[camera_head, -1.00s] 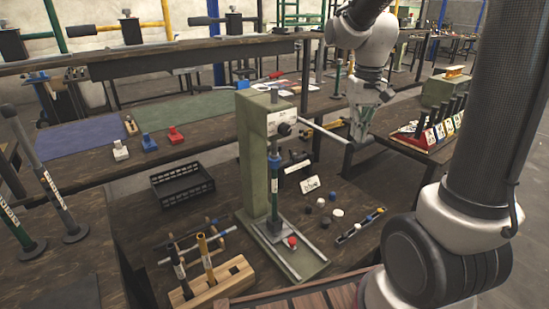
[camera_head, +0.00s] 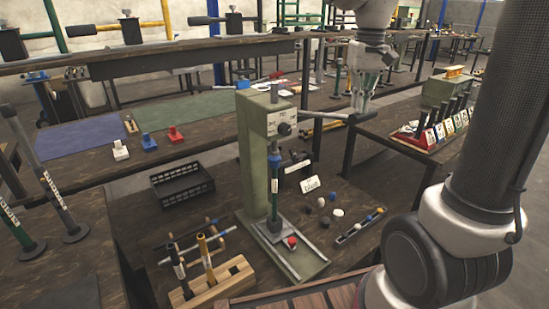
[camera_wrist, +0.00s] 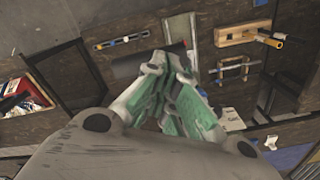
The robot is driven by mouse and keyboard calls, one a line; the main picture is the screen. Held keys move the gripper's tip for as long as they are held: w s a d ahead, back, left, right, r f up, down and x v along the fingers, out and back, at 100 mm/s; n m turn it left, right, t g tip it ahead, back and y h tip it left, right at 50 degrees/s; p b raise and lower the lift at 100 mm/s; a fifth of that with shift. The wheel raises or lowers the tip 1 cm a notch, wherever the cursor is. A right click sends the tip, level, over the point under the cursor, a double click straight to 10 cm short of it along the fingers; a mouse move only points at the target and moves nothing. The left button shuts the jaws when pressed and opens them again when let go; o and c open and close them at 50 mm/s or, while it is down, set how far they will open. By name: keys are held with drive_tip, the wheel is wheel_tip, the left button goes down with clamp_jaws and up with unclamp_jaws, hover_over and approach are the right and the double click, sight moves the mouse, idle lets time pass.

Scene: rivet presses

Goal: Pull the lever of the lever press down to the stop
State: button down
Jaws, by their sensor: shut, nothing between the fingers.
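The lever press (camera_head: 254,165) is a grey-green column on the dark table, with a dark ram (camera_head: 274,190) above its base plate. Its lever (camera_head: 335,115) points right from the press head, nearly level in the picture, and ends in a dark grip. My gripper (camera_head: 361,109) is shut and empty, fingers pointing down at the lever's outer end. In the wrist view the shut green-padded fingers (camera_wrist: 168,85) partly cover the dark grip (camera_wrist: 130,66). I cannot tell whether they touch it.
A small red part (camera_head: 291,242) sits by the press base. A wooden block with upright tools (camera_head: 215,283), a black crate (camera_head: 182,185) and a tray of small parts (camera_head: 360,227) stand around the press. Another table with a rack (camera_head: 440,130) is to the right.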

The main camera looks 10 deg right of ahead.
drive_tip(key=w+a+r, duration=0.1)
drive_tip(key=w+r, duration=0.2)
drive_tip(key=r, duration=1.1)
drive_tip(key=shift+w+a+r, duration=0.15)
drive_tip(key=shift+w+a, duration=0.05)
drive_tip(key=shift+w, duration=0.05)
drive_tip(key=shift+s, duration=0.1)
idle(0.7)
drive_tip(key=s+f+t, duration=0.2)
drive_tip(key=s+f, duration=0.5)
drive_tip(key=s, duration=0.3)
drive_tip(key=s+d+f+n+t, duration=0.1)
drive_tip(key=s+f+t, duration=0.1)
drive_tip(key=s+f, duration=0.6)
drive_tip(key=s, duration=0.3)
drive_tip(key=shift+s+f+n, duration=0.15)
drive_tip(key=shift+f+n, duration=0.15)
